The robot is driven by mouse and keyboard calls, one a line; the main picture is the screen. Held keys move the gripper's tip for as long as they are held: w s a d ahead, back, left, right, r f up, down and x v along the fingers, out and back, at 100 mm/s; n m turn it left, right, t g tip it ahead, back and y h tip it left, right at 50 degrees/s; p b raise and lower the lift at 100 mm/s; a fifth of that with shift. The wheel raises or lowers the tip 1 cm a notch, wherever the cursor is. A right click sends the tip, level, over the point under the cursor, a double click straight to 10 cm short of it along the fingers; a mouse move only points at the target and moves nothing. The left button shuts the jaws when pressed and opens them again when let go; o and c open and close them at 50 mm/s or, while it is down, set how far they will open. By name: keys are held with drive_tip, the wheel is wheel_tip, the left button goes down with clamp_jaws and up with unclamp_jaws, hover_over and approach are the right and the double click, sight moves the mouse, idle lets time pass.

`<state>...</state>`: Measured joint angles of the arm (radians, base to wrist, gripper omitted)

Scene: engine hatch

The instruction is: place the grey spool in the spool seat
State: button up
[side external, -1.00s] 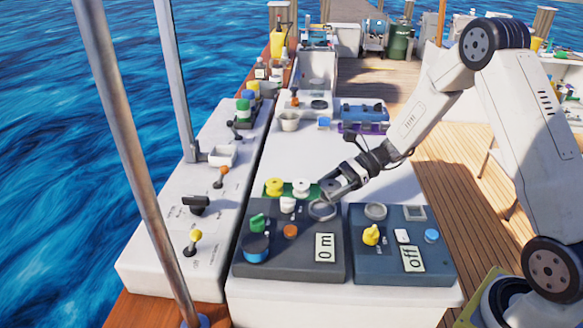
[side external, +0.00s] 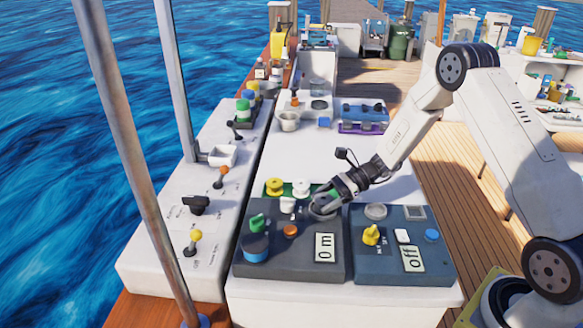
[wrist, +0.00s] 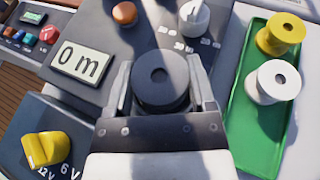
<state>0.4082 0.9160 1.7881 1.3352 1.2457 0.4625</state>
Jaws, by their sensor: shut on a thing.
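The dark grey spool (wrist: 158,88) is upright between the two fingers of my gripper (wrist: 160,92), which is shut on it. In the side view, my gripper (side external: 323,203) is low over the back right corner of the dark panel with the "0 m" display (side external: 325,247). The grey spool (side external: 324,206) is there at the spot of the round spool seat. The seat is mostly hidden by the spool and fingers, so I cannot tell whether the spool is fully down in it.
A green tray (wrist: 262,125) holds a yellow spool (wrist: 281,34) and a white spool (wrist: 272,83). A second panel with a yellow knob (side external: 371,235) lies to the right.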

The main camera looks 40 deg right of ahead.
drive_tip(key=shift+f, duration=0.2)
drive_tip(key=o, duration=1.2)
drive_tip(key=shift+r, duration=0.15)
drive_tip(key=v, duration=1.2)
